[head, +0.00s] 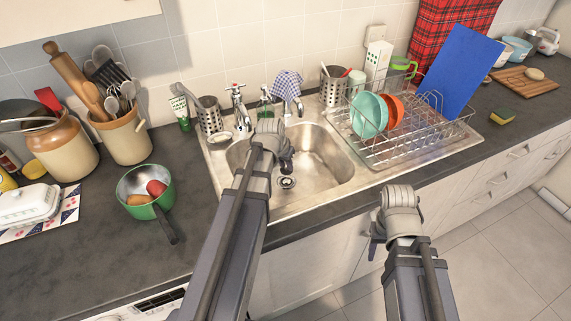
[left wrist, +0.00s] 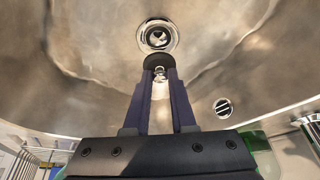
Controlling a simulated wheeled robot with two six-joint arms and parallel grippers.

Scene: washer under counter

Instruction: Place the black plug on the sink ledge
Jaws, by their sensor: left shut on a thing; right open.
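My left gripper (head: 285,165) is over the sink bowl (head: 325,150). In the left wrist view its fingers (left wrist: 160,80) are shut on the black plug (left wrist: 159,61), whose dark rounded edge shows at the fingertips with a small metal ring (left wrist: 160,74) between them. The plug is close to the drain (left wrist: 157,36) in the picture; I cannot tell the gap. In the head view the plug is not clearly visible. The steel sink ledge (head: 310,203) runs around the bowl. My right gripper (head: 377,243) is open and empty in front of the counter.
Taps (head: 238,108) and a blue checked cloth (head: 287,85) are behind the bowl. A dish rack (head: 400,140) with plates covers the drainer on the right. A green pan (head: 147,195) stands on the counter to the left. The front ledge is clear beside my left arm.

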